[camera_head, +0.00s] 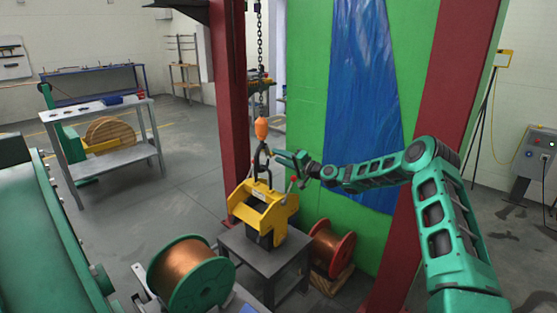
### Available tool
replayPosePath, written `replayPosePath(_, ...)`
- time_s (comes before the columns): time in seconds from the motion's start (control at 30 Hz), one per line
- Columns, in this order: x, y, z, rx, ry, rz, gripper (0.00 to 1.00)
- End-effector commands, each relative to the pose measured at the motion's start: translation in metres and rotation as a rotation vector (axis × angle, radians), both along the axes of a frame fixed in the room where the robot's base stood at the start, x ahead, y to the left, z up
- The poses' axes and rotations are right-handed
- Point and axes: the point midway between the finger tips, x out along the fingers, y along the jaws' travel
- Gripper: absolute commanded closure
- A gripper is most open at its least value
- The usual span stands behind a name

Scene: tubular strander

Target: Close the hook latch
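A hook (263,156) hangs from a chain (260,50) below an orange hoist block (262,129). It meets the top of a yellow lifting frame (262,208), which stands on a small grey table (262,257). The latch on the hook is too small to make out, so I cannot tell whether it is open or shut. My gripper (277,155) is at the end of my green arm, just right of the hook and close to it. Its fingers are small here, and I cannot tell whether they are open or touch the hook.
Copper wire spools stand left (190,275) and right (332,249) of the small table. Red posts (228,100) and (445,110) flank a green panel (310,70) with blue sheeting (363,100). A grey workbench (100,108) stands at the left. Open floor lies between.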

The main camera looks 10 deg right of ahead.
Motion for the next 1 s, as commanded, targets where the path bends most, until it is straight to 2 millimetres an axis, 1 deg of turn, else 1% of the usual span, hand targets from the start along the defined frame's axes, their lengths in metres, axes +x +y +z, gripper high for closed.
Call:
replayPosePath(0.03,-0.006,-0.006,0.0,-0.001,0.001,-0.002,0.68)
replayPosePath(0.3,-0.046,-0.037,-0.001,-0.001,0.003,-0.005,0.68)
replayPosePath(0.5,-0.068,-0.053,-0.001,-0.001,0.003,-0.003,0.68)
replayPosePath(0.7,-0.076,-0.059,-0.002,-0.001,0.003,-0.004,0.68)
replayPosePath(1.0,-0.076,-0.058,-0.002,-0.004,0.004,-0.002,0.68)
